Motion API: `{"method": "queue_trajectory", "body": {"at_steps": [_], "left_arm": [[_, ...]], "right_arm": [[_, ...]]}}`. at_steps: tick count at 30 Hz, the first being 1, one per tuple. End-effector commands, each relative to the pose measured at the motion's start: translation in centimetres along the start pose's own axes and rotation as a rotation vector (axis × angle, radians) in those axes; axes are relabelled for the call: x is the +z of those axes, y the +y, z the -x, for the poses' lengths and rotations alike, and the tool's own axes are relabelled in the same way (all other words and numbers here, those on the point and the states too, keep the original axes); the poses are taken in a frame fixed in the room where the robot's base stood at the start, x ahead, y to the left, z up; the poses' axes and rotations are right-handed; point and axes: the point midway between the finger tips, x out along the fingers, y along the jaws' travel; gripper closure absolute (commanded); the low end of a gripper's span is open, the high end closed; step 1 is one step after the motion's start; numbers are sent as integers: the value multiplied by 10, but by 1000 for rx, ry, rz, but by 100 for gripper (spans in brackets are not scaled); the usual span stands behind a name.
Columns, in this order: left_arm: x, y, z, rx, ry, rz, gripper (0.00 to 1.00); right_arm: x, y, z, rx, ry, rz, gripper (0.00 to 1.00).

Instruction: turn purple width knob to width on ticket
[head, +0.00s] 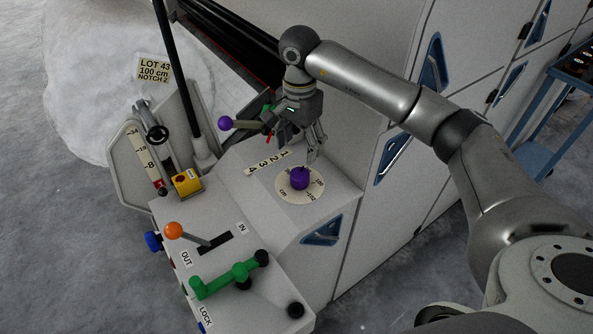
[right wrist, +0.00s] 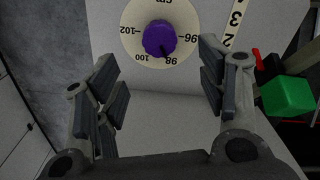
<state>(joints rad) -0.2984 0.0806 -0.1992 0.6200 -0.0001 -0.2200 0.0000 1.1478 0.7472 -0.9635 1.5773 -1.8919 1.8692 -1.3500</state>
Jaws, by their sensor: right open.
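The purple width knob (head: 300,178) sits on a round cream dial (head: 283,190) on the sloped panel top. In the right wrist view the purple knob (right wrist: 159,38) shows on its dial (right wrist: 130,42), with marks 96, 98, 100 and 102; its dark pointer seems to lie near 98. The ticket (head: 154,69) reads LOT 43, 100 cm, NOTCH 2. My right gripper (head: 313,152) is just above and behind the knob, pointing down. In the wrist view its fingers (right wrist: 163,80) are spread and empty, with the knob ahead of them. My left gripper is not in view.
A numbered notch strip (head: 267,162) and a purple-balled lever (head: 226,122) lie left of the knob. A blue cart (head: 560,110) stands far right.

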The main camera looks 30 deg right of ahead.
Motion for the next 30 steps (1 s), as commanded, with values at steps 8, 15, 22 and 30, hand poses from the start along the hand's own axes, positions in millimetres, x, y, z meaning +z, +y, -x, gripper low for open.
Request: {"method": "queue_trajectory", "body": {"at_steps": [8, 15, 22, 30], "left_arm": [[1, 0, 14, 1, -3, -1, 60], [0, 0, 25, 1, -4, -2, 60], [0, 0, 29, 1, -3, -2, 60], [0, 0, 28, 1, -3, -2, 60]], "right_arm": [[1, 1, -41, 6, -4, 0, 35], [2, 1, -84, 4, -4, -1, 35], [2, 0, -104, 1, -3, 1, 35], [1, 0, -106, 0, -2, 1, 35]]}}
